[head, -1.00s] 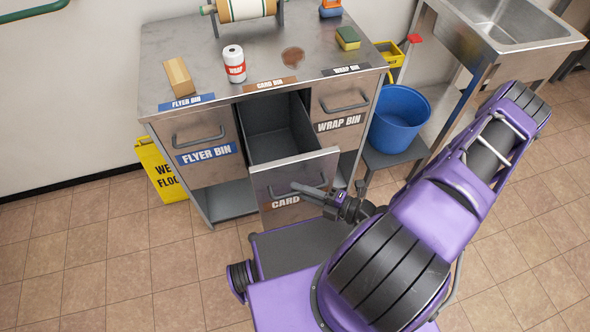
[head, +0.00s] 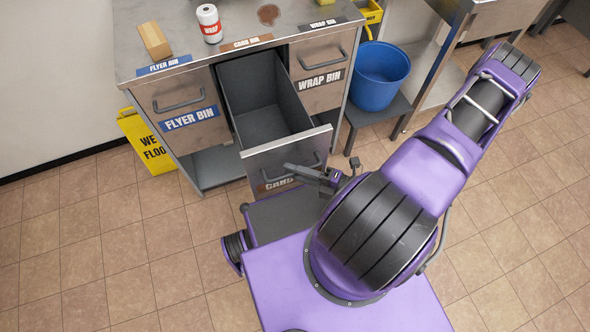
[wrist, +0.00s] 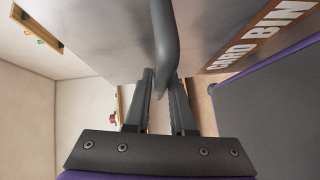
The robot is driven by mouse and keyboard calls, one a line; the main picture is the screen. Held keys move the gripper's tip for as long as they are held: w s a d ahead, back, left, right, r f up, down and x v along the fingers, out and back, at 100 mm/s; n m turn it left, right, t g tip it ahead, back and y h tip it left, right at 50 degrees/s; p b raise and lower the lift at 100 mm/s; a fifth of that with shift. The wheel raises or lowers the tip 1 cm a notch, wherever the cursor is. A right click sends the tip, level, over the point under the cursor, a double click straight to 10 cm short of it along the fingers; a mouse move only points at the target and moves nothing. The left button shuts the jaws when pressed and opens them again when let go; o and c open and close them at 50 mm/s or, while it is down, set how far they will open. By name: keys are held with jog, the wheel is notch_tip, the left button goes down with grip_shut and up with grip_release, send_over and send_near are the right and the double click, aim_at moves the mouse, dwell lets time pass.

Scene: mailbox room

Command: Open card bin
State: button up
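The card bin (head: 262,172) is a grey metal drawer in the middle of the cabinet. It is pulled well out, and its dark inside looks empty. Its label (wrist: 265,34) shows in the wrist view; in the head view my arm partly covers it. My gripper (head: 290,168) is at the front of the drawer. In the wrist view the curved bar handle (wrist: 164,42) lies between the two fingers of my gripper (wrist: 160,82), which look closed on it. The fingers' exact contact with the handle is partly hidden.
The flyer bin (head: 163,91) at left and the wrap bin (head: 308,90) at right are shut. A blue bucket (head: 379,82) and a yellow floor sign (head: 143,142) flank the cabinet.

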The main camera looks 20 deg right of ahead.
jog(key=o, duration=0.3)
jog(key=v, duration=1.7)
jog(key=shift+s+d+b, duration=0.1)
jog(key=shift+s+b, duration=0.1)
jog(key=shift+b, duration=0.15)
